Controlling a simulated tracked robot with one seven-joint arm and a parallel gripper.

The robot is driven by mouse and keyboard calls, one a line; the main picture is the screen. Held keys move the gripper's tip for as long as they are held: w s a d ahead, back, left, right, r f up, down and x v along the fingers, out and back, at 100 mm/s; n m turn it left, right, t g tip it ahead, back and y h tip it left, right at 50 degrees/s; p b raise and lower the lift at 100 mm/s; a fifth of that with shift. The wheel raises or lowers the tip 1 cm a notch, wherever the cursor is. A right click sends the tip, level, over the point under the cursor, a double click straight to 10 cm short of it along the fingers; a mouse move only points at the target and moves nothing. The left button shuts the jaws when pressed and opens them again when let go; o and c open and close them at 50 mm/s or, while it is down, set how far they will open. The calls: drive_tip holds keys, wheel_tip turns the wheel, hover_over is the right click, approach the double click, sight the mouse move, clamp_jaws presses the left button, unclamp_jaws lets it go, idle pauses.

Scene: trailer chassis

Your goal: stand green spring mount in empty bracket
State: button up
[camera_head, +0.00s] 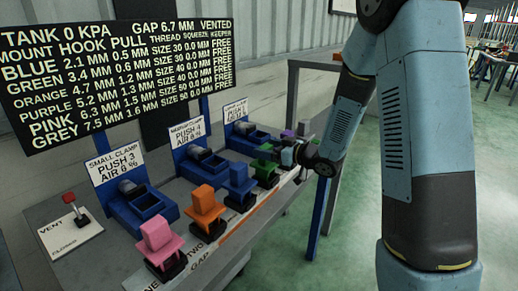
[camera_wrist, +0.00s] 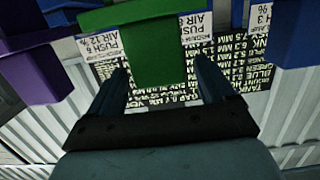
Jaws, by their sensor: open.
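The green spring mount (camera_head: 264,170) stands upright in the row along the bench's front edge, to the right of the blue mount. My gripper (camera_head: 290,157) is right beside it, reaching in from the right. In the wrist view the green mount (camera_wrist: 158,55) shows between the two open fingers (camera_wrist: 160,88). I cannot tell whether the fingers touch it. Several dark bases hold the mounts in the row. I cannot make out which bracket is empty; my arm and gripper hide the far right of the row.
Pink (camera_head: 160,243), orange (camera_head: 206,205) and blue (camera_head: 238,182) mounts stand to the left; a purple one (camera_head: 287,135) is beyond. Blue clamps (camera_head: 143,208) line the bench behind them. A red-topped vent lever (camera_head: 70,199) is at left. A text board (camera_head: 115,80) stands behind.

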drive_tip(key=s+d+r+m+t+h, duration=0.1)
drive_tip(key=s+d+r+m+h, duration=0.2)
drive_tip(key=s+d+r+h, duration=0.5)
drive_tip(key=s+d+r+m+t+h, duration=0.15)
drive_tip(key=d+r+m+h, duration=0.3)
drive_tip(key=d, duration=0.85)
drive_tip(key=s+a+r+m+g, duration=0.1)
drive_tip(key=s+g, duration=0.2)
drive_tip(key=s, duration=0.8)
drive_tip(key=s+a+r+m+g, duration=0.2)
drive_tip(key=s+g, duration=0.2)
drive_tip(key=s, duration=0.8)
drive_tip(key=shift+a, duration=0.25)
